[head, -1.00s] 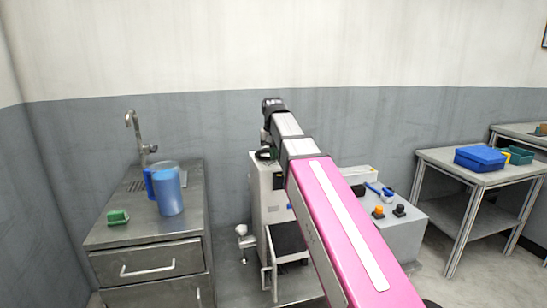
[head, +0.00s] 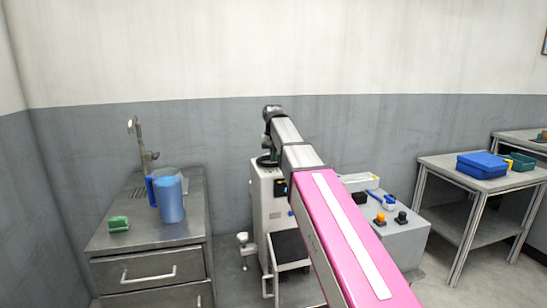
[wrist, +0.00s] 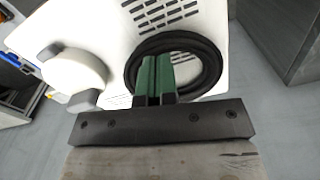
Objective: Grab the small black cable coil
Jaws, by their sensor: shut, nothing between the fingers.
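The small black cable coil (wrist: 213,62) lies on the white slotted top of a machine in the wrist view. In the head view only a dark part of the coil (head: 265,161) shows beside my arm. My gripper (wrist: 156,63) has green fingers, which are shut together with nothing between them. In the wrist view the fingers overlap the left part of the coil's ring and hide some of its near side. I cannot tell whether they touch it.
The white machine (head: 268,203) stands by the wall. A metal sink cabinet (head: 105,233) with a blue pitcher (head: 171,200) and a green block (head: 119,223) is at the left. A grey control box (head: 398,240) is at the right, before a table with a blue case (head: 482,165).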

